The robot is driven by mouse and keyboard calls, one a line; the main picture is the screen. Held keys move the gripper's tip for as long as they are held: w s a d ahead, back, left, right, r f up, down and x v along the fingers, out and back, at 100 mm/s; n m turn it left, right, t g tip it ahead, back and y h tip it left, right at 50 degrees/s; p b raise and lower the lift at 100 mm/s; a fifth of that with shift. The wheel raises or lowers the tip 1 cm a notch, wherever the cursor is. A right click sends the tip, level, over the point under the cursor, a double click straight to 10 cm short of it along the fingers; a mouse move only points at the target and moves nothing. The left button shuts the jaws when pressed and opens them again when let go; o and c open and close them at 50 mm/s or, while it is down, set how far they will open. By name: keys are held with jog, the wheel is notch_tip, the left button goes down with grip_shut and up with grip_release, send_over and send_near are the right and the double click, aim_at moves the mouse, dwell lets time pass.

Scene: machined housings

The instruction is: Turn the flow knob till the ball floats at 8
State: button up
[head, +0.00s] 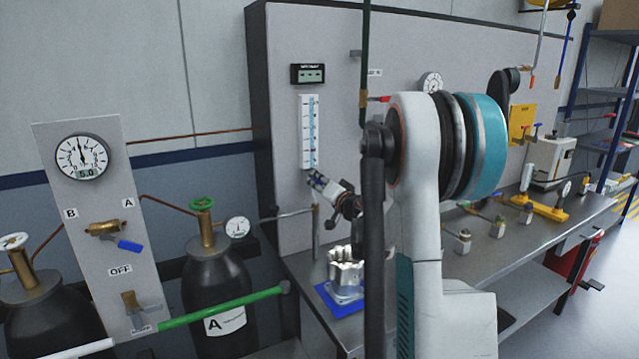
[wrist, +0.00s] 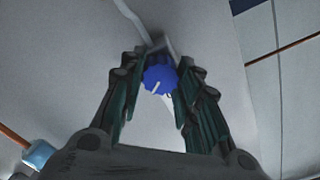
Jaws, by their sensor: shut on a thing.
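The flowmeter (head: 309,132) is a tall white plate with a blue-marked scale, upright on the grey panel. The ball and the scale's numbers are too small to make out in the head view. The blue flow knob (wrist: 158,80) has a white pointer line and sits between my fingertips in the wrist view. My gripper (wrist: 160,74) is shut on the knob, a finger on each side. In the head view my gripper (head: 315,180) reaches up to the flowmeter's lower end, and the knob is hidden there.
A small display (head: 308,73) is above the flowmeter. A machined housing (head: 345,272) stands on a blue mat (head: 326,297) on the bench below. Gas cylinder A (head: 217,285) and a valve board (head: 95,215) with a gauge (head: 82,157) are at left.

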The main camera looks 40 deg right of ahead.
jog(key=m, duration=0.4)
jog(key=shift+m, duration=0.3)
jog(key=m, duration=0.3)
jog(key=shift+m, duration=0.4)
jog(key=m, duration=0.4)
jog(key=shift+f+p, duration=0.1)
jog(key=shift+p, duration=0.25)
jog(key=m, duration=0.8)
jog(key=shift+m, duration=0.3)
jog(key=m, duration=1)
jog(key=shift+a+f+m, duration=0.1)
jog(key=shift+m, duration=0.2)
